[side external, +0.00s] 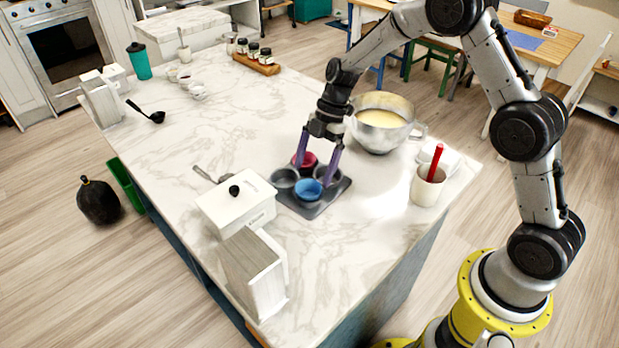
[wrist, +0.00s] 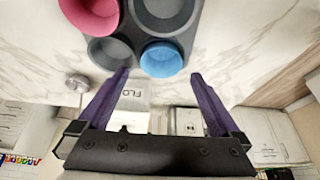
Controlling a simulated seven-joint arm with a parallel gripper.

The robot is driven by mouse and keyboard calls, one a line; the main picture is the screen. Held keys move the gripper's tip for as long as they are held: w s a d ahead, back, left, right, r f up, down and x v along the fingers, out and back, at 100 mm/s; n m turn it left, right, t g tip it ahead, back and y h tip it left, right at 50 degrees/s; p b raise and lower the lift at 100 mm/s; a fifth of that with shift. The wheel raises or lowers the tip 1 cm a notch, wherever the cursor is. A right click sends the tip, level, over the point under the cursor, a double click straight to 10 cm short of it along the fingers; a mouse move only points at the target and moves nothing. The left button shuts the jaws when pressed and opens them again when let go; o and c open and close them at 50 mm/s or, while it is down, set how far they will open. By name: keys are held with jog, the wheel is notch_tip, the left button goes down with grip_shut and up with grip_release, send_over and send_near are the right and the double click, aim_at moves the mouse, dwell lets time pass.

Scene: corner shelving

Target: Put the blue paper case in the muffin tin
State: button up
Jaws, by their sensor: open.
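The blue paper case (side external: 308,190) sits in the front cup of the dark grey muffin tin (side external: 312,211). It also shows in the wrist view (wrist: 161,59), within the tin's corner cup; I cannot tell how deep it is seated. A pink-red case (side external: 305,160) sits in another cup, and the other two cups look empty. My gripper (side external: 315,172) is open, with its purple fingers spread apart above the tin. In the wrist view its fingertips (wrist: 159,75) are empty, on either side of the blue case and apart from it.
A steel bowl of batter (side external: 382,125) stands behind the tin to the right. A cream cup with a red-handled utensil (side external: 428,187) is at the right. A white flour box (side external: 236,208) and a wooden block-like holder (side external: 252,272) stand at the left. The marble counter's far middle is clear.

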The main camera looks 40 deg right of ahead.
jog(key=v, duration=1)
jog(key=shift+w+a, duration=0.15)
jog(key=s+a+r+m+t+h, duration=0.2)
jog(key=s+a+r+t, duration=0.15)
jog(key=s+r, duration=1.15)
jog(key=s+d+f+m+t+h, duration=0.1)
jog(key=s+f+m, duration=0.1)
jog(key=s+m, duration=0.5)
jog(key=s+d+f+m+t+h, duration=0.1)
jog(key=s+d+f+m, duration=0.1)
jog(key=s+m, duration=0.6)
jog(key=shift+d+f+m+h, duration=0.35)
jog(key=shift+f+m, duration=0.15)
jog(key=shift+m, duration=0.3)
